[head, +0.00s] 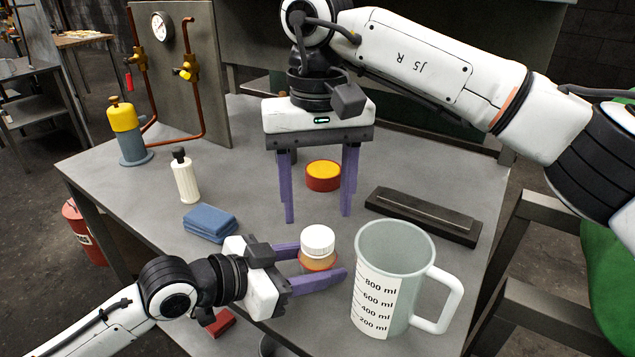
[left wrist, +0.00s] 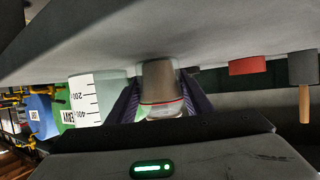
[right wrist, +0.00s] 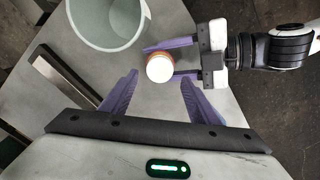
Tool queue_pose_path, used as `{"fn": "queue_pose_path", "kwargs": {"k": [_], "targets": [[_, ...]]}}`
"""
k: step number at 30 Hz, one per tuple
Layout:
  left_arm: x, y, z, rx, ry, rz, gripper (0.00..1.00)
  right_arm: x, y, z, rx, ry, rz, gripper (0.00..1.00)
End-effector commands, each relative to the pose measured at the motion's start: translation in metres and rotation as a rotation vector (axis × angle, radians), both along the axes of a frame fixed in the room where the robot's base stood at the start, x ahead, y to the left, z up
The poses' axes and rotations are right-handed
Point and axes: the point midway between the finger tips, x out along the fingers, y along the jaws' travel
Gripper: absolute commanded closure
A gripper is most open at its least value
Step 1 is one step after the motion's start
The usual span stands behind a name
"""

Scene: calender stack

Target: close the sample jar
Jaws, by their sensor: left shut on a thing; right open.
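The sample jar (head: 318,263) is a small tan jar with a red ring near its top, standing upright at the front of the table. A white ribbed lid (head: 318,240) sits on its mouth; I cannot tell how tight it is. The lid also shows from above in the right wrist view (right wrist: 160,68). My left gripper (head: 322,262) is shut around the jar from the left, and the jar shows between its purple fingers in the left wrist view (left wrist: 158,85). My right gripper (head: 318,217) is open and empty, pointing down, above and behind the jar, apart from the lid.
A big measuring jug (head: 385,265) stands close to the jar's right. A red tin with an orange top (head: 323,176) lies behind. A dark long block (head: 424,216) is at the right, a folded blue cloth (head: 210,222) and a white bottle (head: 185,178) at the left.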

Motion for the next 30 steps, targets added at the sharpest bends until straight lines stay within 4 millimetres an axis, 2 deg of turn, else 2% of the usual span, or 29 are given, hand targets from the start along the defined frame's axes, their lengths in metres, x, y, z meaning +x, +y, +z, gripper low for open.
{"fn": "queue_pose_path", "kwargs": {"k": [3,9,21,22,27,30], "targets": [[0.000,0.000,0.001,-0.001,-0.001,0.000,1.00,0.000,0.000,-0.021,-0.001,0.002,0.000,0.45],[0.000,0.000,0.001,0.000,-0.001,0.000,1.00,0.000,-0.001,-0.044,-0.001,0.001,-0.001,0.45],[0.000,0.000,0.000,-0.001,-0.001,0.000,1.00,0.000,0.000,-0.052,0.000,-0.001,-0.001,0.45],[0.000,0.000,0.000,-0.001,-0.001,0.000,1.00,0.000,0.000,-0.052,0.000,-0.001,-0.001,0.47],[0.000,0.000,0.000,-0.001,-0.001,0.000,1.00,0.000,0.000,-0.052,0.000,-0.001,-0.001,0.75],[0.000,0.000,0.000,-0.001,-0.001,0.000,1.00,0.000,0.000,-0.052,0.000,-0.001,-0.001,0.88]]}}
